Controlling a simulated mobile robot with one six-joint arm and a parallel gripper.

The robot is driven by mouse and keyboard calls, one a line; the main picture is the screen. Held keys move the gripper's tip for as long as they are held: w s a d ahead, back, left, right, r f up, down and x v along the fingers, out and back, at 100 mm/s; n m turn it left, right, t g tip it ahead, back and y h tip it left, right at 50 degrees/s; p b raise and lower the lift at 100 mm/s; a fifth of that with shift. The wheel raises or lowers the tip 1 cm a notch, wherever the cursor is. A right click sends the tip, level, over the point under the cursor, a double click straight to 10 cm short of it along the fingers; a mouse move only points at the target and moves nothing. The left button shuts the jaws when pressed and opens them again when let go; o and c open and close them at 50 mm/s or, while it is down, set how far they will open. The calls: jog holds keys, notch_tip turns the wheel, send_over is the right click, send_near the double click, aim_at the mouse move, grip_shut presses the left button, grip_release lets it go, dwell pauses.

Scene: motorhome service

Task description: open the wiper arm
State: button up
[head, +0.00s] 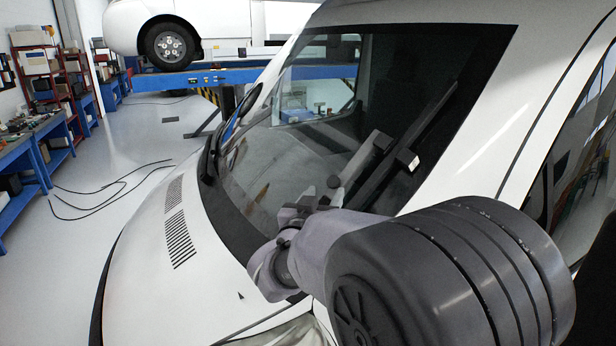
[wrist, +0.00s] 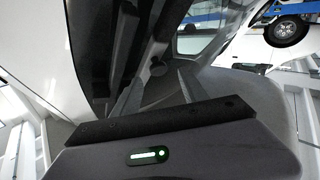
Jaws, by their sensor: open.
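A long dark wiper arm (head: 436,112) lies slanting up the right part of the motorhome's dark windshield (head: 312,160) in the head view. My gripper (head: 394,150) is open in front of the glass at the lower end of that wiper. Its two fingers point up and to the right, apart from each other. Overlap hides whether they touch the wiper. In the wrist view my gripper (wrist: 158,72) shows its fingers spread, with dark glass and dark strips beyond. I cannot clearly tell the wiper from its reflection there.
A second dark wiper (head: 211,158) sits at the windshield's left lower edge. The white hood (head: 150,275) lies below the glass. A blue lift (head: 190,80) carrying a white vehicle stands behind. Blue workbenches (head: 38,150) line the left wall. Dark cables (head: 100,200) lie on the open floor.

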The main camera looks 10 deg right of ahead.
aim_at(333, 183)
jog(key=x, duration=0.2)
jog(key=p+x, duration=0.1)
jog(key=x, duration=0.1)
jog(key=shift+w+d+r, duration=0.2)
jog(key=shift+d, duration=0.3)
jog(key=shift+w+f, duration=0.1)
jog(key=shift+w, duration=0.35)
jog(key=shift+s, duration=0.1)
jog(key=shift+c, duration=1.1)
grip_shut()
